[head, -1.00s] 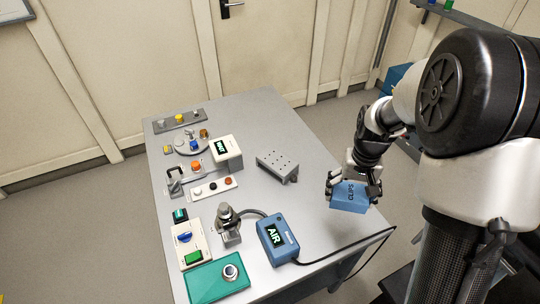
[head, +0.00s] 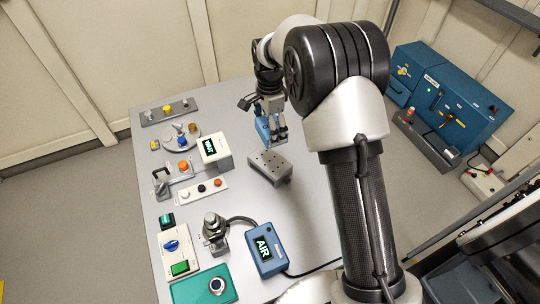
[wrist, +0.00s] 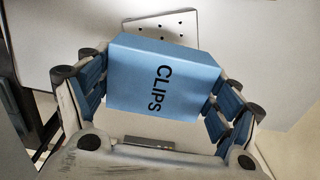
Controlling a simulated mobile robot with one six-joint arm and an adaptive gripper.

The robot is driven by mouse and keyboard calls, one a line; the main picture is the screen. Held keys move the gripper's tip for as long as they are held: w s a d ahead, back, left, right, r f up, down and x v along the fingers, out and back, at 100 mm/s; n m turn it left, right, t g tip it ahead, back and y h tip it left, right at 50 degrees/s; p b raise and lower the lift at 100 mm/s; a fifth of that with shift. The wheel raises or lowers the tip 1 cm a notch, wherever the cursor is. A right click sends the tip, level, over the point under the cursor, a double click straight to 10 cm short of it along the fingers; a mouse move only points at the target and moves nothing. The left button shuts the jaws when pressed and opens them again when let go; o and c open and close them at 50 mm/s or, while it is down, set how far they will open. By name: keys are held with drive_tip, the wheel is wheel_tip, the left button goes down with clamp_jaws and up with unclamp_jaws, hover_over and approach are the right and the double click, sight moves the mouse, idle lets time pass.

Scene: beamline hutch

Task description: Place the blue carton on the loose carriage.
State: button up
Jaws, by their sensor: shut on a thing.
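The blue carton (wrist: 160,80), lettered CLIPS, is held between the fingers of my gripper (wrist: 155,95). In the head view the carton (head: 263,128) is partly hidden by my gripper (head: 270,125), which is above the table, just behind the carriage in the picture. The loose carriage (head: 271,166) is a grey block with holes in its top, sitting on the table, and nothing lies on it. In the wrist view the carriage (wrist: 165,27) shows partly behind the carton, which hides much of it.
The grey table (head: 215,110) holds a white display box (head: 216,149), a button strip (head: 204,190), a blue AIR box (head: 265,250) with a cable and a teal plate (head: 190,289). Blue equipment (head: 450,95) stands at the right. The table around the carriage is mostly clear.

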sight(270, 161)
wheel_tip(270, 161, down, 14)
drive_tip(key=shift+w+f+b, duration=0.1)
drive_tip(key=shift+b, duration=1.05)
drive_tip(key=shift+f, duration=0.1)
drive_tip(key=shift+f, duration=0.15)
drive_tip(key=o, duration=1)
